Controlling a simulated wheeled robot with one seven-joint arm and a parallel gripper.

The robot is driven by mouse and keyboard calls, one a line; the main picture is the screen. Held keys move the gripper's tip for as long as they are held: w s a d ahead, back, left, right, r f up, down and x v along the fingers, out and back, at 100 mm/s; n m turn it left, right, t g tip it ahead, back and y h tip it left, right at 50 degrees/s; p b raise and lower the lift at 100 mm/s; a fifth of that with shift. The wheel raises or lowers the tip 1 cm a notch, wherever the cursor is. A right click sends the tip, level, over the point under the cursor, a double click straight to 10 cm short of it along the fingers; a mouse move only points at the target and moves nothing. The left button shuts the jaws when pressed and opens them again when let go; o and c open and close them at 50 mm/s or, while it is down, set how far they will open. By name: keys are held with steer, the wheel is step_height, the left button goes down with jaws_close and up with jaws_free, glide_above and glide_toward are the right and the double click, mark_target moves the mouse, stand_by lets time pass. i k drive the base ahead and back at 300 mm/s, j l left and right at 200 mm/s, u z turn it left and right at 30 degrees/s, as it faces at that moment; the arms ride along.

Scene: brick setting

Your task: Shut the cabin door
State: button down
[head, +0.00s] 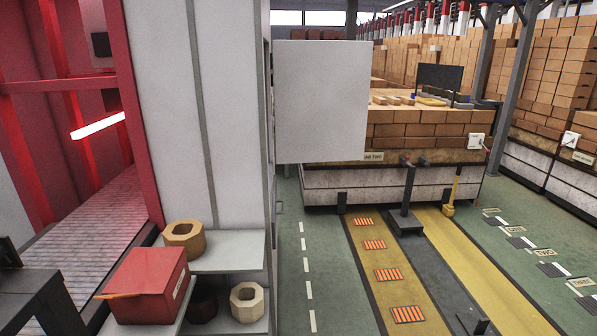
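A flat, pale grey panel (321,100) stands out to the right from the edge of a tall grey cabin wall (190,110). It looks like the cabin door, standing open. No handle shows on the face turned to me. The opening behind it is hidden from this side. My gripper is not in view, so its state and its distance from the door do not show.
A red box (148,284) and two hollow blocks (184,239) (247,301) sit on shelves (230,252) below the wall. A brick-loaded platform (430,180) stands beyond the panel. The green floor (330,275) and striped lane to the right look mostly clear.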

mark_target(322, 87)
steer(key=i+z, duration=0.3)
steer(key=i, duration=0.35)
steer(key=i+z, duration=0.3)
steer(key=i, duration=0.3)
steer(key=i+j+z, duration=0.3)
steer(key=i, duration=0.3)
steer(key=i+u, duration=0.1)
steer(key=i, duration=0.9)
steer(key=i+l+u, duration=0.1)
steer(key=i, duration=0.9)
steer(key=i+j+z, duration=0.35)
steer(key=i+j, duration=0.75)
